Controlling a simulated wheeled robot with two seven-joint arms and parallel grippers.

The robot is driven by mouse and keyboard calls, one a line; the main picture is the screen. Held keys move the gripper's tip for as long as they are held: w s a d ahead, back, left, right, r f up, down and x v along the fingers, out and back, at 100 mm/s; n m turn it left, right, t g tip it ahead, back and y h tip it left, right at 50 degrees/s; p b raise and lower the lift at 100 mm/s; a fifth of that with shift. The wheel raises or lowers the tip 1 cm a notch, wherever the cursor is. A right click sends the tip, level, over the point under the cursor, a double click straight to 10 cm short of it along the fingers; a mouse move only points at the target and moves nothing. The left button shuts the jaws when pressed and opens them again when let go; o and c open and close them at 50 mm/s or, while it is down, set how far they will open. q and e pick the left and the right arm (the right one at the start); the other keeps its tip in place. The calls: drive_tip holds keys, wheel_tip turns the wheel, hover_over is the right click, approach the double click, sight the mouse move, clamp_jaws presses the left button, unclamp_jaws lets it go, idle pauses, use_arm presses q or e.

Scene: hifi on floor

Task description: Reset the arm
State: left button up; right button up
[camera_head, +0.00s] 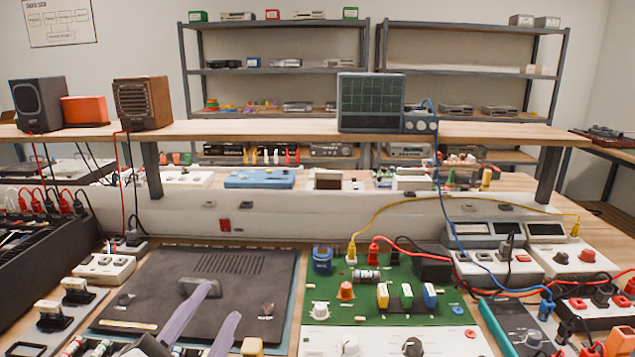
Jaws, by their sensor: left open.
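My left gripper (221,302) comes in at the bottom edge, left of centre. Its two pale purple fingers are apart, with nothing seen between them. They are over the front part of a dark flat panel (165,275) with a slotted vent. The tip of the left finger overlaps a grey handle-like part (190,281) on the panel; I cannot tell whether they touch. Most of the left arm is out of frame. My right gripper is not in view.
A green circuit board (395,272) with knobs and coloured blocks lies right of the gripper. Meters and cabled boxes (497,262) crowd the right side. A dark rack (38,262) stands at left. A raised wooden shelf (255,129) crosses behind, bearing speakers (40,103) and an oscilloscope (370,103).

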use_arm(q)
drive_tip(key=s+a+f+n+g+y, duration=0.1)
drive_tip(key=s+a+f+n+g, duration=0.25)
drive_tip(key=f, duration=0.45)
drive_tip(key=s+a+f+n+g+y, duration=0.1)
drive_tip(key=s+a+f+n+g, duration=0.25)
drive_tip(key=f, duration=0.55)
drive_tip(key=s+f+n+g, duration=0.1)
drive_tip(key=s+f+g, duration=0.35)
drive_tip(key=s, duration=0.45)
drive_tip(key=s+f+n+g, duration=0.25)
drive_tip(key=s+f, duration=0.25)
drive_tip(key=s, duration=0.3)
drive_tip(key=w+d+f+t+h, duration=0.1)
drive_tip(key=w+d+f+t, duration=0.1)
drive_tip(key=f, duration=0.4)
drive_tip(key=w+d+f+t+h, duration=0.1)
drive_tip(key=w+d+f+t, duration=0.1)
drive_tip(key=d+f, duration=0.2)
drive_tip(key=shift+f+m+t, duration=0.35)
drive_tip(key=shift+f+t, duration=0.05)
drive_tip(key=shift+f, duration=0.55)
